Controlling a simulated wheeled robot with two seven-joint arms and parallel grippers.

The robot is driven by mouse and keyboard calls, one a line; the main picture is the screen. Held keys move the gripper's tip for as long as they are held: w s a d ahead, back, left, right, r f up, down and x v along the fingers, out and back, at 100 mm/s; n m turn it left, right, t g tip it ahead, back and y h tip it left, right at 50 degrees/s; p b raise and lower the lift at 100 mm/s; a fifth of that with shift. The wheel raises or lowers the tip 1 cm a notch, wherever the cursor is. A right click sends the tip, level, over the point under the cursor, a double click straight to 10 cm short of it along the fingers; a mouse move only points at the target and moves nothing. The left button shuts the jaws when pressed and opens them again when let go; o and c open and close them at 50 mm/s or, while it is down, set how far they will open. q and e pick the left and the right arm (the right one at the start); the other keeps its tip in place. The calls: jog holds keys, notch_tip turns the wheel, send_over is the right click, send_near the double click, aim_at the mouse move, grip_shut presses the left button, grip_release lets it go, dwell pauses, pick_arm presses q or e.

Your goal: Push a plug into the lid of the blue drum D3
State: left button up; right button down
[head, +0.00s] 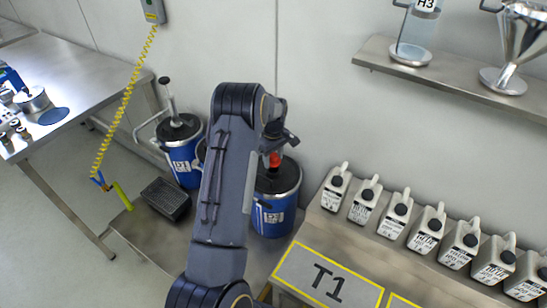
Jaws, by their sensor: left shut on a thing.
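The blue drum D3 (268,217) stands against the wall with a dark lid (287,178). My left gripper (276,147) is above the drum's lid and shut on a red plug (275,159). The plug shows just below the jaws, over the lid. I cannot tell whether it touches the lid or sits in an opening. My left arm hides the left part of the drum. My right gripper is not in view.
Another blue drum (183,168) with a pump on its lid stands to the left, with a dark crate (166,199) in front. Several grey canisters (396,216) line the bench at right. A yellow coiled hose (126,100) hangs at left. A shelf (450,78) is at upper right.

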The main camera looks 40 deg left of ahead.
aim_at(273, 163)
pick_arm(q)
jog(key=shift+f, duration=0.2)
jog(key=shift+f+b, duration=0.95)
jog(key=shift+f, duration=0.15)
jog(key=shift+f, duration=0.1)
jog(key=shift+b, duration=0.35)
dwell(0.9)
jog(key=shift+f, duration=0.3)
dwell(0.4)
jog(key=o, duration=1)
jog(key=shift+r, duration=0.1)
